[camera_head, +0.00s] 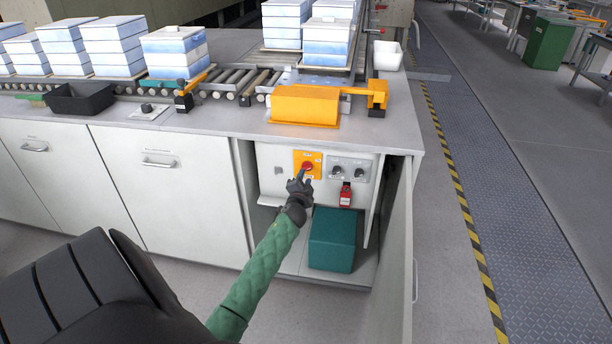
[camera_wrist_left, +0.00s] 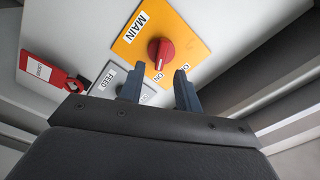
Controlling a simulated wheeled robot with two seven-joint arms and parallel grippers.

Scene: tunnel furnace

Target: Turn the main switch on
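The main switch is a red rotary knob (camera_head: 308,167) on a yellow plate inside the open cabinet. In the left wrist view the red knob (camera_wrist_left: 160,52) sits on the yellow plate marked MAIN (camera_wrist_left: 183,30), with an ON label beside it. My left gripper (camera_head: 304,176) is right at the switch in the head view. In the left wrist view its two fingers (camera_wrist_left: 157,84) are apart and empty. The knob shows just beyond the fingertips, roughly in line with the gap. I cannot tell whether they touch it. My right gripper is not in view.
A teal box (camera_head: 333,240) stands below. The open cabinet door (camera_head: 398,262) bounds the right side; the counter (camera_head: 235,122) lies above.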

